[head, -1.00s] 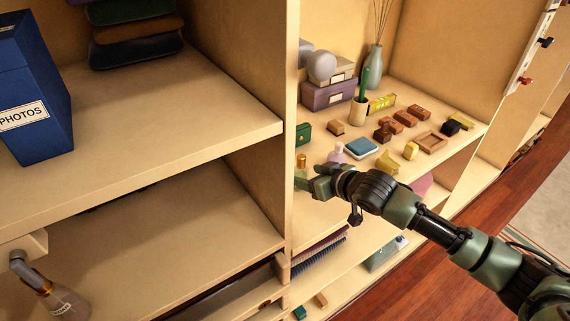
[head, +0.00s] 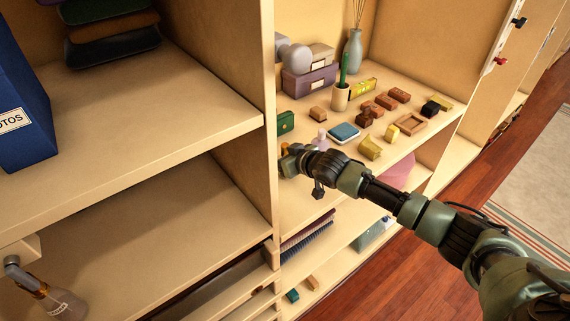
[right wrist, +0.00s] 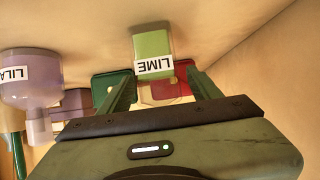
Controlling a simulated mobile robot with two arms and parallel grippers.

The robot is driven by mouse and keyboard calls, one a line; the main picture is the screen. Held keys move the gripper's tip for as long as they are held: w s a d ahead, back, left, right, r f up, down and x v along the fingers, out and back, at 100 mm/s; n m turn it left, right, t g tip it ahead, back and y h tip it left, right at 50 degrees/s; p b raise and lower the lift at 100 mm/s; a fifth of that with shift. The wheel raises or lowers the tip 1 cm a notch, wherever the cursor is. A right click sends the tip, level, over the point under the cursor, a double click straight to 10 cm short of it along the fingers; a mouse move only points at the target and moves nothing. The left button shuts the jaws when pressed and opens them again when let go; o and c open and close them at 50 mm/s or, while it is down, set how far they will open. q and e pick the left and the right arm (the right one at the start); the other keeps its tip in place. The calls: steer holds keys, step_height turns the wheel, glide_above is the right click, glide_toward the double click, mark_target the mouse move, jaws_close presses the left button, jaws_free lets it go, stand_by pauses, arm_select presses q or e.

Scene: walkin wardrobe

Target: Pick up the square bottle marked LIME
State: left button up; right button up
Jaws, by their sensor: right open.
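The square LIME bottle (right wrist: 152,45) is pale green and clear, with a white label, and appears upside down in the right wrist view. My right gripper (right wrist: 158,85) is open, with one finger on each side of the bottle's line. The bottle lies at or just beyond the fingertips; I cannot tell whether they touch it. In the head view my right gripper (head: 287,160) is at the shelf's left end, beside the upright panel. The LIME bottle is mostly hidden there by the gripper. My left gripper is not in view.
A green box (head: 285,122) is behind. A blue-topped box (head: 344,132) and several small boxes lie to the right. The upright panel (head: 262,90) is close on the left.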

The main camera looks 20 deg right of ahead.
jaws_close()
steer(key=shift+r, duration=0.1)
